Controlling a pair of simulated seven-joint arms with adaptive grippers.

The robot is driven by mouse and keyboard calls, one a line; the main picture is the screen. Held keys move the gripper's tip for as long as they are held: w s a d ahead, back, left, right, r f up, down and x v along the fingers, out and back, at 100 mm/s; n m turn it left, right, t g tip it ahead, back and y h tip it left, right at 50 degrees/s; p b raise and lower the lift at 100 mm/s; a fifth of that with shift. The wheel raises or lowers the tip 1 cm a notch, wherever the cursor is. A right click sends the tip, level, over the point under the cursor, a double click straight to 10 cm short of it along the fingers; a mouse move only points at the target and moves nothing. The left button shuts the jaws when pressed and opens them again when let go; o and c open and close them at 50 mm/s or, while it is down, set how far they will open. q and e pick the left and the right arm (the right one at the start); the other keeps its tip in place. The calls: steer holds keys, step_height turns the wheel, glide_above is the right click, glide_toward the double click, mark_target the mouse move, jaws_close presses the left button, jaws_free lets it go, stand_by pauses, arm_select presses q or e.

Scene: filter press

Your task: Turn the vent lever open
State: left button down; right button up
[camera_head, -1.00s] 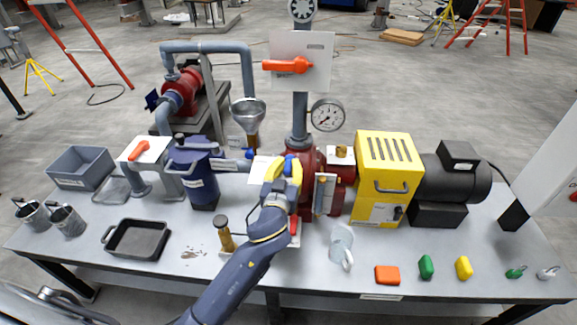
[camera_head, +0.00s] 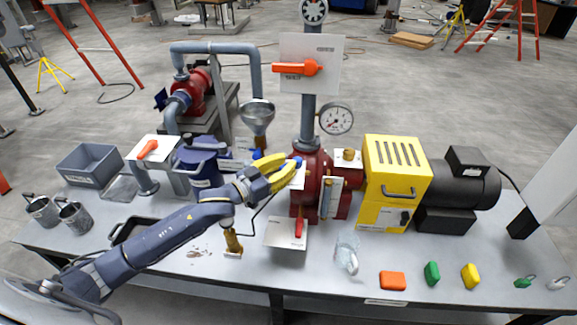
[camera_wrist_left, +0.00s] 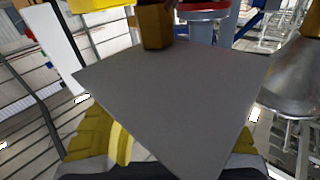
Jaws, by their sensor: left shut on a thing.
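My left gripper (camera_head: 282,170) reaches in from the left to the front of the red pump body (camera_head: 306,198). Its yellow fingers are closed around a small piece, with a blue end (camera_head: 297,163) showing at their tips. This looks like the vent lever; most of it is hidden by the fingers. In the left wrist view a flat grey plate (camera_wrist_left: 170,95) fills the space between the yellow fingers and hides the grip. A brass fitting (camera_wrist_left: 154,25) stands beyond it. My right gripper is not in view.
The pressure gauge (camera_head: 336,119) and steel funnel (camera_head: 257,115) stand close by. Orange levers sit on a tall white panel (camera_head: 325,50) and a lower left panel (camera_head: 160,140).

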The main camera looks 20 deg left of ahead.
arm_select(q)
steer(key=shift+w+a+m+g+h, duration=0.3)
steer(key=shift+w+m+g+h, duration=0.15)
steer(key=shift+m+g+h, duration=1.2)
steer(key=shift+w+a+m+g+h, duration=0.35)
steer(key=shift+m+g+h, duration=0.9)
steer(key=shift+g, duration=0.75)
steer(key=shift+w+a+m+g+h, duration=0.2)
steer(key=shift+w+m+g+h, duration=0.3)
steer(key=shift+m+g+h, duration=1)
steer(key=shift+m+g, duration=0.4)
steer(key=shift+g, duration=0.45)
steer(key=c, duration=1.3)
jaws_free()
steer(key=shift+w, duration=0.1)
steer(key=shift+a, duration=0.1)
steer(key=a, duration=0.4)
steer(key=s+a, duration=0.1)
steer(key=a, duration=0.2)
steer(key=s+a, duration=0.1)
steer(key=a, duration=0.3)
steer(key=shift+s+a, duration=0.15)
steer(key=shift+a, duration=0.15)
